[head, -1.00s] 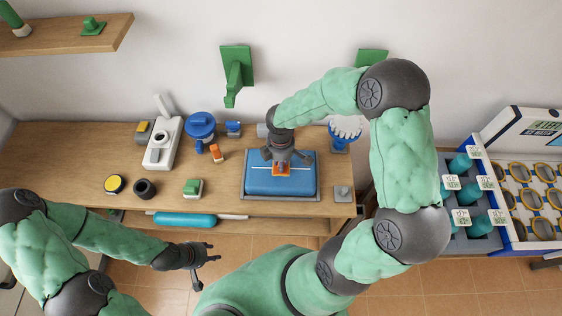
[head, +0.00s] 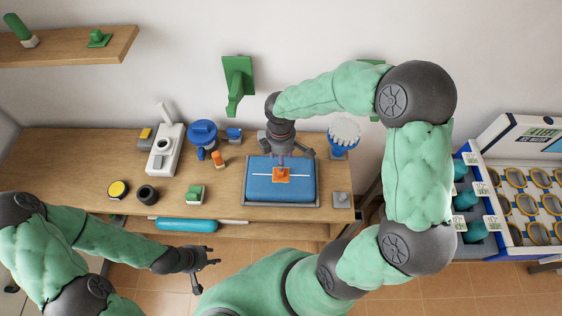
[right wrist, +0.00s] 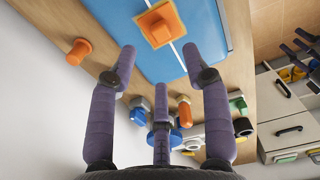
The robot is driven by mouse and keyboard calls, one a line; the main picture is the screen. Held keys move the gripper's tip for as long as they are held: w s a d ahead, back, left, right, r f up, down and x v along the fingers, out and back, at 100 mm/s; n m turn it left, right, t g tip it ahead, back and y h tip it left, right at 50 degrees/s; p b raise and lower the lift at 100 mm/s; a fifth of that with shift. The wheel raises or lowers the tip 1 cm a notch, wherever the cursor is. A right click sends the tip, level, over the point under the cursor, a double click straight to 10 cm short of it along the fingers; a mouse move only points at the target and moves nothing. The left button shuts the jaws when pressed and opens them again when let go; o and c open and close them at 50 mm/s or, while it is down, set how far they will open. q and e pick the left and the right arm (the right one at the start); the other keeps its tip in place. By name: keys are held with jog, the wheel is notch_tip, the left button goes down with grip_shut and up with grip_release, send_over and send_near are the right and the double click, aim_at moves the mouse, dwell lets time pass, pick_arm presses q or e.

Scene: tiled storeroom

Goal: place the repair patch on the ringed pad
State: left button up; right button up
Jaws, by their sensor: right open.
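The repair patch (head: 282,175), an orange square with a raised orange knob, lies on the blue pad (head: 260,190) across its white line. The pad sits in a grey tray on the wooden bench. No ring is visible on the pad. My right gripper (head: 285,154) is open and empty just behind and above the patch, apart from it. In the right wrist view its purple fingers (right wrist: 158,50) are spread and the patch (right wrist: 160,22) lies beyond the fingertips. My left gripper (head: 211,256) has its fingers apart, empty, in front of the bench.
On the bench (head: 70,165) stand a white device (head: 165,150), a blue valve-like part (head: 202,134), a green block (head: 195,194), a black ring (head: 147,193) and a grey block (head: 342,199). A crate of teal bottles (head: 472,230) stands right. The bench's left end is clear.

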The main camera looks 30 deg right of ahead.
jog(key=shift+r+p, duration=0.35)
jog(key=shift+r, duration=1.65)
